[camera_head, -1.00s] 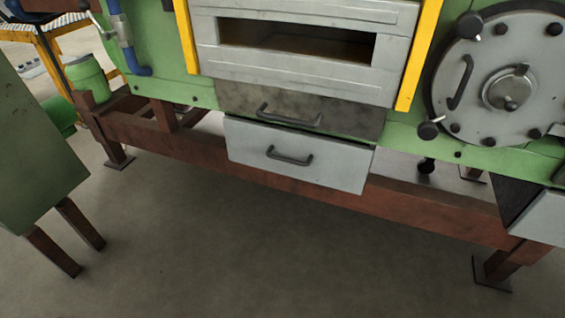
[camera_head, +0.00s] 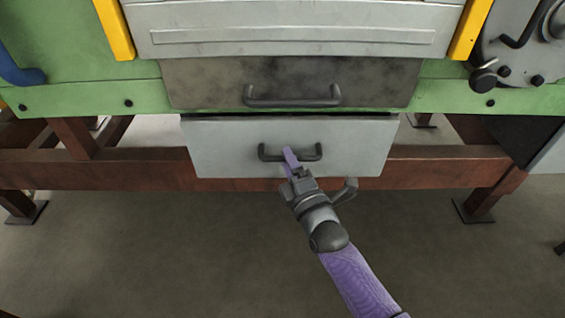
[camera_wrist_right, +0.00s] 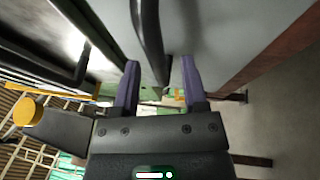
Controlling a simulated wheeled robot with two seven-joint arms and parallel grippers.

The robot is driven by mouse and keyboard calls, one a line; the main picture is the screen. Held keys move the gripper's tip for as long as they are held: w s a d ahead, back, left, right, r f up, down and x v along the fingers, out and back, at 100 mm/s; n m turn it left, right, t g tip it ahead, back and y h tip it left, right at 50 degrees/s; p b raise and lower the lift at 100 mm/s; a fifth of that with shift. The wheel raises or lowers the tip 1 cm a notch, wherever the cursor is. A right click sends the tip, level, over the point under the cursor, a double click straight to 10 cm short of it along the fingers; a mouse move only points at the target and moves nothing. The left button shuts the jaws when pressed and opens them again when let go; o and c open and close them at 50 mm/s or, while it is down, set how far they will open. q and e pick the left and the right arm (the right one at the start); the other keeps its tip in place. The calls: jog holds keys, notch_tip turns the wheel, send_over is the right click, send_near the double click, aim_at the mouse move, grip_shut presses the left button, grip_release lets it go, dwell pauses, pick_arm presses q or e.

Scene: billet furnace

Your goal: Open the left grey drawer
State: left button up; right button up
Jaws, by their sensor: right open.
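The left grey drawer (camera_head: 225,150) is a light grey front below a darker drawer, in the middle of the head view. Its dark bar handle (camera_head: 270,153) runs horizontally across the front. A thin dark line shows along its top edge; I cannot tell whether it is slightly open. My right gripper (camera_head: 291,160) reaches up to the handle from below. In the right wrist view the two purple fingers (camera_wrist_right: 160,84) are apart, with the dark handle bar (camera_wrist_right: 150,40) running between them. Contact with the bar cannot be told. My left gripper is not in view.
The darker drawer (camera_head: 205,83) with its own bar handle (camera_head: 292,101) sits directly above. A reddish-brown frame beam (camera_head: 430,172) runs behind and beside the grey drawer. Part of another grey front (camera_head: 548,155) shows at the right edge. The floor in front (camera_head: 150,255) is clear.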

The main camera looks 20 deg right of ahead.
jog(key=shift+w+a+r, duration=0.1)
jog(key=shift+w+r, duration=0.05)
jog(key=shift+w, duration=0.55)
grip_shut()
dwell(0.5)
dwell(0.3)
